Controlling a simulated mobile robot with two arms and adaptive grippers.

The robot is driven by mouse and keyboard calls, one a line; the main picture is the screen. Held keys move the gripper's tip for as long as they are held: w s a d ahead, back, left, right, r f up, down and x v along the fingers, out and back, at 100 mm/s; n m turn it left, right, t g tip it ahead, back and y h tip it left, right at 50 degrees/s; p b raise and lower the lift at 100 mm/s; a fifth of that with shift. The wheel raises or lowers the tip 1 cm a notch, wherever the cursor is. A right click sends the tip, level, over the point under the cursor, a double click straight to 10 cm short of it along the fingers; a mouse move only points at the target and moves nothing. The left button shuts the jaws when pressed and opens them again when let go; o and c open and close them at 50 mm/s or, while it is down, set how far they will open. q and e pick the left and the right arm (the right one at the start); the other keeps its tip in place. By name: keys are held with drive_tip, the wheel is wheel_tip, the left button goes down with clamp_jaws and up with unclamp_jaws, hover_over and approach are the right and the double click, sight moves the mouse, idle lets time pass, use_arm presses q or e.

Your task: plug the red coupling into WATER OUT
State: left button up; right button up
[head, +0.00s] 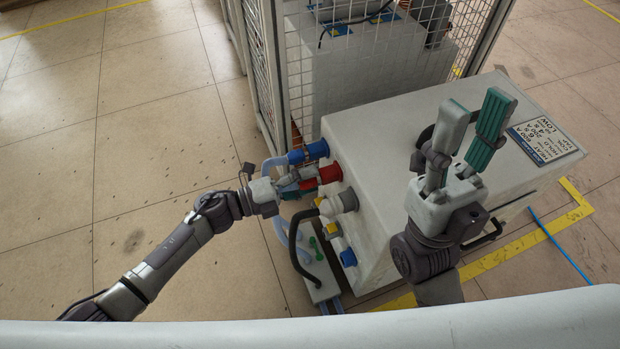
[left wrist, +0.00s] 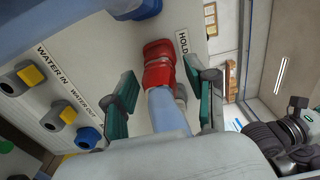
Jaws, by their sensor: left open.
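In the left wrist view the red coupling (left wrist: 158,65) lies between the fingers of my left gripper (left wrist: 165,88). That gripper is open, with a finger on each side and visible gaps; the head view shows it too (head: 300,180). The WATER OUT label (left wrist: 85,105) is left of the coupling, near a yellow-marked fitting (left wrist: 67,113). My right gripper (head: 473,106) is open and empty above the cabinet.
A blue coupling (head: 308,152) is just above the red one. A grey connector (head: 340,203) with a black cable, and a blue fitting (head: 347,258), are below. A mesh cage (head: 350,50) stands behind. The floor to the left is clear.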

sight(298, 185)
idle(0.7)
use_arm(q)
clamp_jaws()
drive_tip(key=shift+a, duration=0.2)
drive_tip(key=shift+p+v, duration=0.35)
drive_tip(key=shift+v, duration=2.45)
